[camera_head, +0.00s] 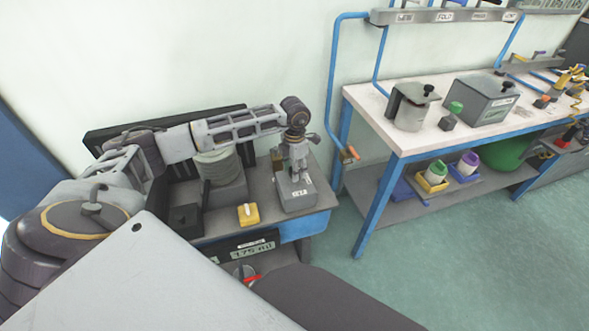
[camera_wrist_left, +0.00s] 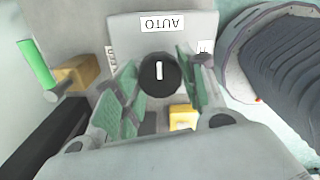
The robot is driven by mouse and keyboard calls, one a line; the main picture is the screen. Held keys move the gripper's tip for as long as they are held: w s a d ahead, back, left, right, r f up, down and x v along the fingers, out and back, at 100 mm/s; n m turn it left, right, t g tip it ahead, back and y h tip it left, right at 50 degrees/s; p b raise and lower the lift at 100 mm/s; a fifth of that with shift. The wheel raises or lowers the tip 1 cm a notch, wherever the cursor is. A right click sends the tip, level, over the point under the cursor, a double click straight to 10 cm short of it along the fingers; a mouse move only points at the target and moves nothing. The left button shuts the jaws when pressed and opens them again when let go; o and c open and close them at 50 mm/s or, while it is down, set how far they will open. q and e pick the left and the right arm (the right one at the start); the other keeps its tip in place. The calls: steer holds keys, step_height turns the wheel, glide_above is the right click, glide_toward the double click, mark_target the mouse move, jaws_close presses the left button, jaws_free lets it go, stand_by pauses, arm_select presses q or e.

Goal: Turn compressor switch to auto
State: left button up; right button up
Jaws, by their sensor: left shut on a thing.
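The compressor switch is a grey box (camera_head: 298,199) at the right end of the small bench in the head view, with a label on its front. In the left wrist view its round black knob (camera_wrist_left: 159,86) carries a white bar, which lies in line with the upside-down AUTO label (camera_wrist_left: 161,24) above it. Other labels beside the knob are partly hidden by the fingers. My left gripper (camera_head: 296,174) reaches down onto the box from above. My right gripper is out of view.
A yellow block (camera_head: 248,215) sits left of the switch box on the small bench. A ribbed grey cylinder (camera_head: 218,166) stands behind it. A blue-framed workbench (camera_head: 431,133) with pots and boxes stands to the right, with open floor in front.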

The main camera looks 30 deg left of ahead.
arm_select(q)
steer(key=o, duration=1)
steer(key=shift+o, duration=0.2)
step_height(320, 180, up, 12)
stand_by(0.8)
